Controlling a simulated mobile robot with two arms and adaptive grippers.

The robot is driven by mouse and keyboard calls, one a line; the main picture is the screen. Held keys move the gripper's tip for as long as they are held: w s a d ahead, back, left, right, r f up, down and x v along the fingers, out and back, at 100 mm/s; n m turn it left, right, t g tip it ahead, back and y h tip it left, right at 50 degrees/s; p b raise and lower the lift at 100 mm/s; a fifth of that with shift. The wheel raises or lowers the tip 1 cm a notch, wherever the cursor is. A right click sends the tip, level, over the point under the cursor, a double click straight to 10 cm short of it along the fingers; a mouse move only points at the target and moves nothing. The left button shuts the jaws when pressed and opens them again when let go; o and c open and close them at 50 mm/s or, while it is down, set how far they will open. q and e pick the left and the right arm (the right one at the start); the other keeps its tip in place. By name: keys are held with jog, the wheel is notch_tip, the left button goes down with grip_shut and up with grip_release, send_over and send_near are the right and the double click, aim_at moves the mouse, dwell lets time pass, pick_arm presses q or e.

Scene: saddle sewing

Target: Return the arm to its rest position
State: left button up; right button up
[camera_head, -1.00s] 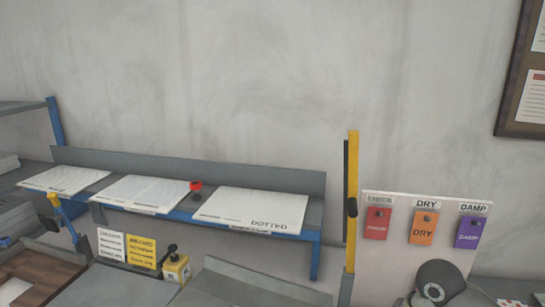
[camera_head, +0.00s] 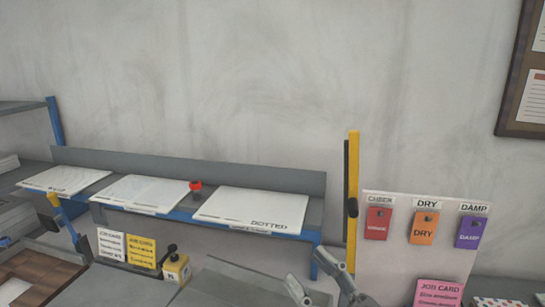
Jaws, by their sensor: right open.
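My right gripper (camera_head: 311,275) shows at the bottom edge, right of centre, in the head view. Its two grey fingers are spread apart, and nothing shows between them. It is in front of the grey surface below the shelf and left of the pink job card. Only the fingers and a bit of the link behind them show; the rest of the arm is cut off by the bottom edge. My left gripper is not in view.
A blue-framed shelf (camera_head: 280,178) holds several white sheets and a red knob (camera_head: 196,185). A yellow post (camera_head: 353,190) stands right of it. A white board (camera_head: 393,255) carries red, orange and purple tags. A pink job card (camera_head: 438,293) stands in front of the board.

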jog(key=w+d+f+m+t+h, duration=0.3)
jog(key=d+m+t+h, duration=0.2)
jog(key=d+m+h, duration=0.3)
jog(key=s+d+f+m+g+h, duration=0.25)
jog(key=d+f+g+h, duration=0.2)
jog(key=f, duration=0.45)
jog(key=s+d+f+m+g+h, duration=0.2)
jog(key=d+f+m+g+h, duration=0.15)
jog(key=f+h, duration=0.35)
jog(key=s+a+f+n+g+y, duration=0.1)
jog(key=s+f+g+y, duration=0.1)
jog(key=s+f+g, duration=0.6)
jog(key=s+a+f+n+g+y, duration=0.15)
jog(key=s+f, duration=0.45)
jog(key=s, duration=0.6)
notch_tip(320, 180, down, 32)
jog(key=s+g+b, duration=0.1)
jog(key=b, duration=0.4)
jog(key=s+d+f+g+b, duration=0.1)
jog(key=s+d+f+b, duration=0.2)
jog(key=s+f, duration=1.3)
notch_tip(320, 180, down, 3)
jog(key=shift+s+d+r+h, duration=0.1)
jog(key=shift+s+d+h, duration=0.2)
jog(key=shift+s, duration=0.1)
